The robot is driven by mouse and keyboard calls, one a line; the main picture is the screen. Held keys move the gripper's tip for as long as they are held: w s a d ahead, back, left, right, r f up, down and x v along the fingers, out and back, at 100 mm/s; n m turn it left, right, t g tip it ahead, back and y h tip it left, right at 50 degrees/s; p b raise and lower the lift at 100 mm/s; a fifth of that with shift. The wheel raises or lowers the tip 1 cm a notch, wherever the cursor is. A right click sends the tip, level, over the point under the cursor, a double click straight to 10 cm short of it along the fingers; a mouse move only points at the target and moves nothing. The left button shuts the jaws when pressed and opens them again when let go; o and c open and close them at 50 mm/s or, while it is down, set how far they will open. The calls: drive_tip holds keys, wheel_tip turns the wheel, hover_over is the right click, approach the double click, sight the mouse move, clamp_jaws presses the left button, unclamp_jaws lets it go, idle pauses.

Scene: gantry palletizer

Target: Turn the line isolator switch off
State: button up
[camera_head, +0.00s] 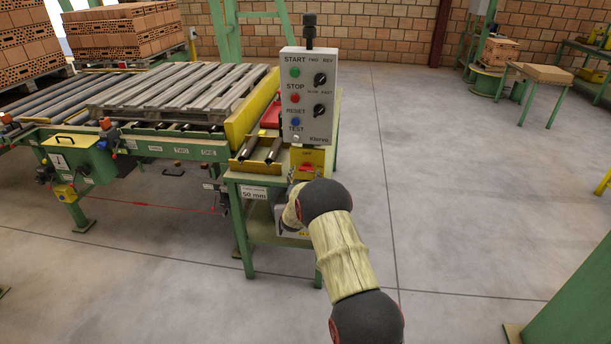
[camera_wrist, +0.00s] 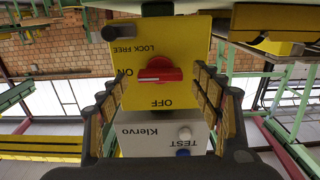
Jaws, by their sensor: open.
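The line isolator is a yellow box with a red rotary handle, below the grey control box. The wrist view is upside down; there the handle (camera_wrist: 160,72) is near the middle of the yellow face (camera_wrist: 185,30). Its bar lies sideways, in line with the ON label; OFF is at right angles to it. My gripper (camera_wrist: 158,78) is open and empty, facing the switch, with one finger on each side of the handle, apart from it.
The grey control box (camera_head: 320,75) with buttons and knobs stands directly above the isolator. A green stand (camera_head: 262,178) and roller conveyor with a wooden pallet (camera_head: 165,92) are on the left. Open floor (camera_head: 470,200) lies to the right.

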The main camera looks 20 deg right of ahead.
drive_tip(key=shift+x, duration=0.85)
drive_tip(key=c, duration=0.3)
drive_tip(key=c, duration=0.8)
drive_tip(key=shift+c, duration=0.3)
